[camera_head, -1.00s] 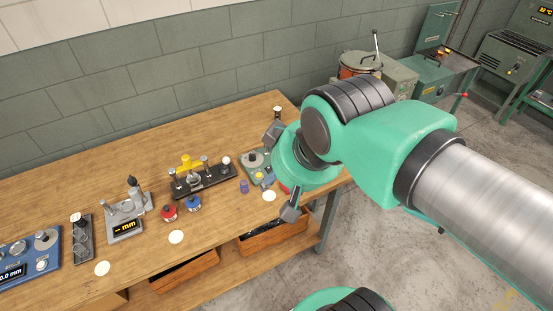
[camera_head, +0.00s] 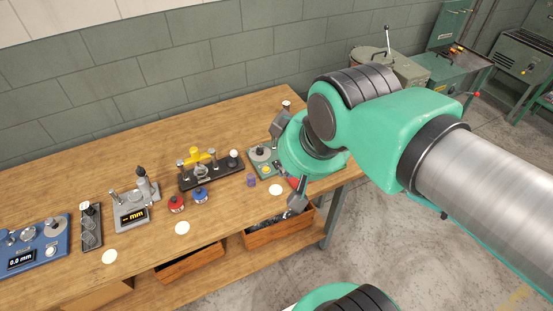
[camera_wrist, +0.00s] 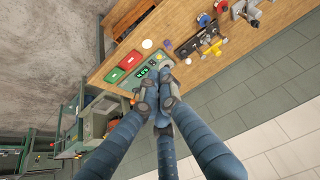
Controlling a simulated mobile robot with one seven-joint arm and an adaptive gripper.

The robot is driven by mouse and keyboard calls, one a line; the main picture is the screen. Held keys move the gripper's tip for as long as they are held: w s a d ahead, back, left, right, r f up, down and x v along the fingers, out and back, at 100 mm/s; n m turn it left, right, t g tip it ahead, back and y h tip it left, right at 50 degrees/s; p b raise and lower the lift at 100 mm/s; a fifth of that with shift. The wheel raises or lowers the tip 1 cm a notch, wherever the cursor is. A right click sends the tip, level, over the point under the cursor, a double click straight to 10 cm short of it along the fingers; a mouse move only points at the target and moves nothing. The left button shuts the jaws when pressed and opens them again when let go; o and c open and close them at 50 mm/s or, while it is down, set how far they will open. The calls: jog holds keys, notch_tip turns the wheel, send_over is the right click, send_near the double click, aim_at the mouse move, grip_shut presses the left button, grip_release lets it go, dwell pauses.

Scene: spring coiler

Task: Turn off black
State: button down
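A black-based device (camera_head: 211,173) with a yellow top part and posts stands on the bench left of my gripper. It also shows at the upper right of the wrist view (camera_wrist: 211,48). A green panel (camera_head: 262,164) lies beside my gripper, partly hidden by it. I cannot tell which part "black" names.
A red spool (camera_head: 176,204), a blue spool (camera_head: 200,195) and a purple cylinder (camera_head: 251,181) stand near the black device. Gauges and a blue box (camera_head: 35,244) are to the left. Wooden drawers (camera_head: 280,229) sit under the bench. Green machines (camera_head: 450,70) stand behind at right.

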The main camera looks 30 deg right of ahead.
jog(key=w+d+f+n+g, duration=0.15)
jog(key=w+n, duration=0.25)
jog(key=w, duration=0.6)
jog(key=n+g, duration=0.3)
jog(key=n, duration=1.1)
send_over(276, 162)
jog(key=s, duration=0.1)
notch_tip(276, 162, down, 24)
jog(key=shift+d, duration=0.15)
jog(key=shift+s, duration=0.1)
jog(key=f+b, duration=0.1)
jog(key=f, duration=0.3)
jog(key=w+f+b, duration=0.1)
jog(key=f, duration=0.8)
jog(key=shift+w+f+b, duration=0.35)
jog(key=shift+b, duration=0.05)
